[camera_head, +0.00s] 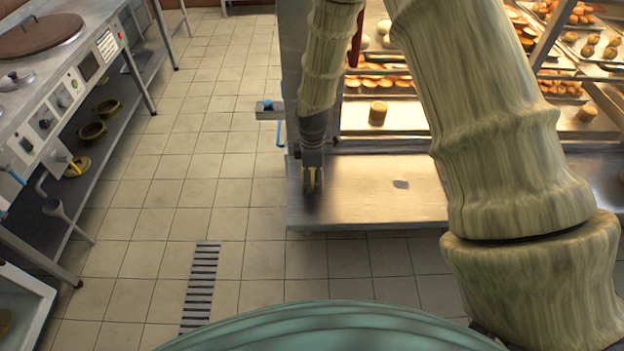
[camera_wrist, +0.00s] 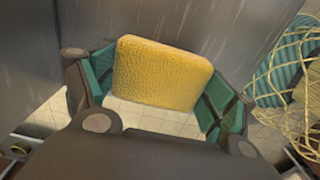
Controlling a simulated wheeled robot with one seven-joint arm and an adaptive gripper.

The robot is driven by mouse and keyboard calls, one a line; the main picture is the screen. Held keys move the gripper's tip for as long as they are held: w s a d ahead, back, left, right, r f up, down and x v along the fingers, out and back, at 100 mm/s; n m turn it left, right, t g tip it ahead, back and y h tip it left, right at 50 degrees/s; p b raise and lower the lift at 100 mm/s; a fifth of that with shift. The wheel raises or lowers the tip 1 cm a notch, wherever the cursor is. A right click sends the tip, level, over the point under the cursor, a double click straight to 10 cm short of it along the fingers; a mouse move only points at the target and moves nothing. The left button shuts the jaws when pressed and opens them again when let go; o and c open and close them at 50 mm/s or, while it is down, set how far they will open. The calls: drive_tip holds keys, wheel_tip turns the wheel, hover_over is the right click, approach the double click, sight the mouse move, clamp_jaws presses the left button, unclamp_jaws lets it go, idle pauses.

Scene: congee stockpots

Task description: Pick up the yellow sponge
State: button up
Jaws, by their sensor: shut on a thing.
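The yellow sponge (camera_wrist: 160,73) is a rounded, textured block in the wrist view. It sits between the two green-padded fingers of my gripper (camera_wrist: 155,92), which is shut on it. Tiled floor shows below the sponge, so it is held clear of the floor. In the camera_head view my gripper (camera_head: 312,181) points down in front of the metal rack's low steel shelf (camera_head: 375,195). Small yellow patches show at its tips there, but the sponge's outline is too small to make out.
A steel cooking counter (camera_head: 60,100) with dark lids and controls runs along the left, with pots on its lower shelf. A rack of bread trays (camera_head: 385,120) stands at the right. The tiled floor (camera_head: 200,170) between them is clear, with a drain grate (camera_head: 200,285).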

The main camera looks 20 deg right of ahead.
drive_tip(key=shift+r, duration=0.7)
drive_tip(key=s+a, duration=0.4)
drive_tip(key=s, duration=0.3)
drive_tip(key=s+a+r+b, duration=0.1)
drive_tip(key=s+a, duration=0.3)
drive_tip(key=s, duration=0.2)
drive_tip(key=shift+s+a+r, duration=0.2)
drive_tip(key=shift+s+r, duration=0.05)
drive_tip(key=shift+s, duration=0.1)
drive_tip(key=o, duration=0.6)
drive_tip(key=shift+c, duration=0.2)
drive_tip(key=shift+d, duration=0.1)
drive_tip(key=c, duration=0.4)
